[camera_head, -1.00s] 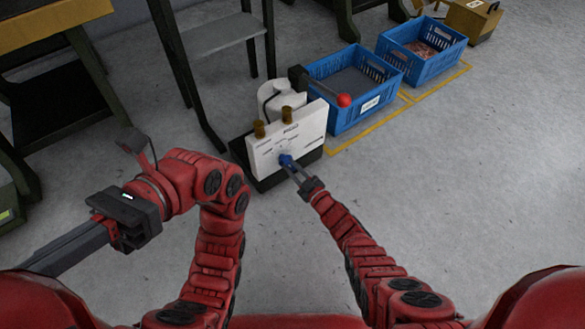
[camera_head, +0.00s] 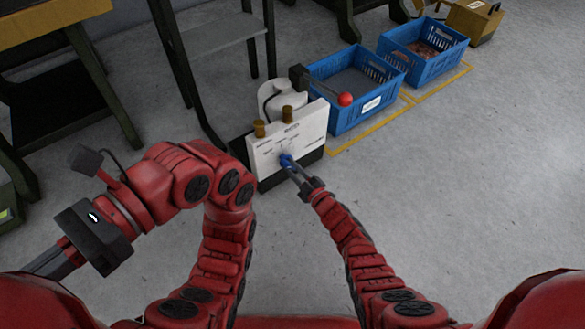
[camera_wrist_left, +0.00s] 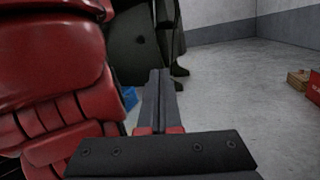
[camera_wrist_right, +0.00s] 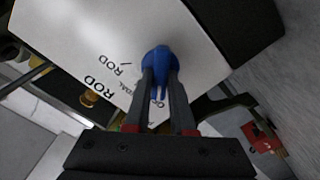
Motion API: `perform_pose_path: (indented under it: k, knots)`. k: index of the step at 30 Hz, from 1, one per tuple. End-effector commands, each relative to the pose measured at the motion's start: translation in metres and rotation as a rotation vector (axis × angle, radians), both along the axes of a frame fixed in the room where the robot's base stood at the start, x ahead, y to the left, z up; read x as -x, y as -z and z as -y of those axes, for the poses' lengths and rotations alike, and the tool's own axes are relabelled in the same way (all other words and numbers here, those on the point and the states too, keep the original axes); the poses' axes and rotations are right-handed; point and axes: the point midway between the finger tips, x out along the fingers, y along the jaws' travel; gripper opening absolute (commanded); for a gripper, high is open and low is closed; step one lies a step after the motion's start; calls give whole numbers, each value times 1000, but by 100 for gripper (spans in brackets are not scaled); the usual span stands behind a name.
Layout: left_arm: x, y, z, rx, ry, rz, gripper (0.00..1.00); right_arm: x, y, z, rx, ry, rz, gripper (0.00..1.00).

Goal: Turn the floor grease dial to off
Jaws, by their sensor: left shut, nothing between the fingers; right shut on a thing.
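The blue dial (camera_head: 286,161) sits on the front of a white panel (camera_head: 300,138) low on the floor unit. My right gripper (camera_head: 291,168) reaches it from the front and is shut on it. In the right wrist view the blue dial (camera_wrist_right: 157,62) is between the fingertips (camera_wrist_right: 159,85), and the fingers cover part of the panel's lettering. "ROD" can be read there twice; the rest of the lettering is partly hidden. My left gripper shows in the left wrist view (camera_wrist_left: 160,80), shut and empty, away from the panel.
Two blue crates stand right of the unit, a near one (camera_head: 341,123) and a far one (camera_head: 416,72). A lever with a red ball (camera_head: 345,99) juts out above the panel. Two brass-coloured fittings top the panel. Grey floor (camera_head: 470,210) to the right is clear.

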Motion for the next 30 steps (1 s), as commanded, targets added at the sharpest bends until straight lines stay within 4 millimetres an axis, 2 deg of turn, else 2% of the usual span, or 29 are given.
perform_pose_path:
  k: [1,2,6,15,20,26,30]
  knots:
    - [0,0,0,0,0,0,0,0,0,0,0,0,0,0]
    - [0,0,0,0,0,0,0,0,0,0,0,0,0,26]
    - [0,0,0,0,-1,0,0,0,0,0,-1,0,-1,51]
    - [0,-1,1,-2,-3,-3,0,0,0,0,0,1,-1,52]
    - [-7,-10,9,-35,-41,-70,0,4,-1,3,0,1,-1,52]
    - [-36,-30,40,-154,-165,-304,0,20,-2,15,2,2,-4,52]
    - [-66,-32,64,-261,-260,-490,0,33,-2,24,0,2,-3,52]
